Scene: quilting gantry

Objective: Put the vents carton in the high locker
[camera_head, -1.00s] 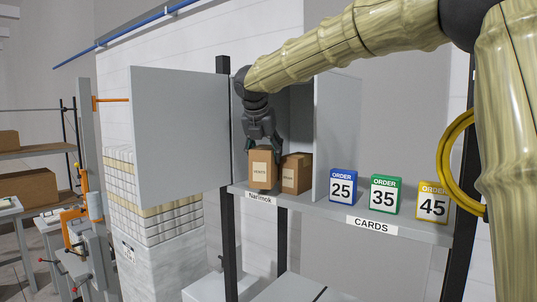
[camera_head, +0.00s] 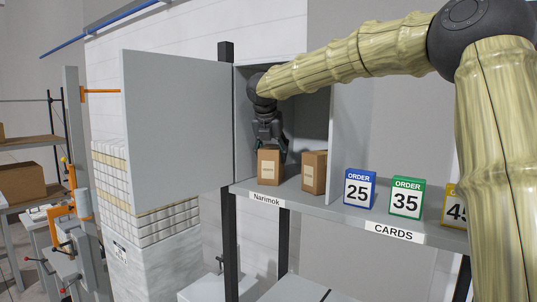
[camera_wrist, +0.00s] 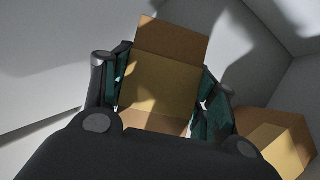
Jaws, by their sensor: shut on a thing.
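My gripper (camera_head: 270,146) is shut on a brown carton (camera_head: 270,168) from above, inside the open locker (camera_head: 240,125). The carton is upright, with a pale label whose print is too small to read for certain. Its base is at or just above the locker floor; I cannot tell which. In the wrist view, the fingers of my gripper (camera_wrist: 163,85) stand on both sides of the carton (camera_wrist: 160,88). A second brown carton (camera_head: 314,172) stands to its right in the same locker, apart from it. It also shows in the wrist view (camera_wrist: 268,140).
The locker's grey door (camera_head: 175,130) stands open to the left. A label reading Narimok (camera_head: 266,197) is on the edge below. Order cards 25 (camera_head: 359,190), 35 (camera_head: 406,197) and 45 (camera_head: 455,205) stand on the shelf to the right, beyond the locker's side wall (camera_head: 343,130).

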